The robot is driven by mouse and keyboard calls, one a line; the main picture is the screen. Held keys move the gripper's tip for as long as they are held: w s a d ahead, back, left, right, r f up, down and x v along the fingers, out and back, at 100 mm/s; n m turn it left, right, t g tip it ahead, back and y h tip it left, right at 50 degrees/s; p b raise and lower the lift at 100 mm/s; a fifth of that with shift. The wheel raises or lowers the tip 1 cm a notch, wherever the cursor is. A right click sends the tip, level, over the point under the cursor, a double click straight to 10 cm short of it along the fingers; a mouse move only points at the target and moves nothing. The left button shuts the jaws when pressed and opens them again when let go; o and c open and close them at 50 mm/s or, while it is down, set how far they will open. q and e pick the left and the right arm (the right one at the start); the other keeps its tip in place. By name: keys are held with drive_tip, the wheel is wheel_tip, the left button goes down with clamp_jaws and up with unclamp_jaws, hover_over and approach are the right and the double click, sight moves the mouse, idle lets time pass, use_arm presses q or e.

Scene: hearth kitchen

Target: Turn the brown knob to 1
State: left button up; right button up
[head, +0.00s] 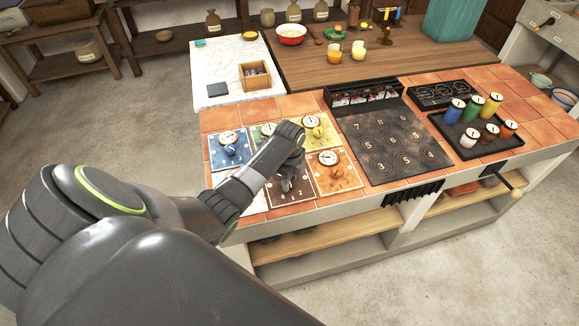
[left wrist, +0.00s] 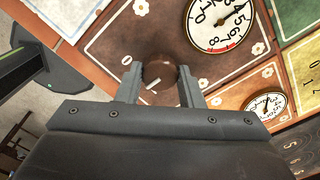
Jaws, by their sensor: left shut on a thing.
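The brown knob (left wrist: 158,72) sits on a brown panel (left wrist: 120,45) and shows between the fingers of my left gripper in the left wrist view. A short white mark shows on the knob. My left gripper (left wrist: 159,80) is shut on the knob, one finger on each side. In the head view my left gripper (head: 290,165) is over the brown panel (head: 291,197) and hides most of the knob. A round white dial (left wrist: 220,20) with numbers is on the same panel, partly cut off by the top edge. My right gripper is not in view.
Blue (head: 229,151), yellow (head: 319,131) and orange (head: 338,175) panels with knobs and dials surround the brown one. A dark numbered plate (head: 390,140) lies to the right. A tray of colored jars (head: 470,152) stands farther right.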

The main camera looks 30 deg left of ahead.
use_arm(q)
drive_tip(key=o, duration=1)
drive_tip(key=shift+c, duration=0.2)
wheel_tip(320, 180, up, 18)
drive_tip(key=p, duration=0.2)
drive_tip(key=shift+f+p, duration=0.2)
drive_tip(key=shift+p, duration=0.1)
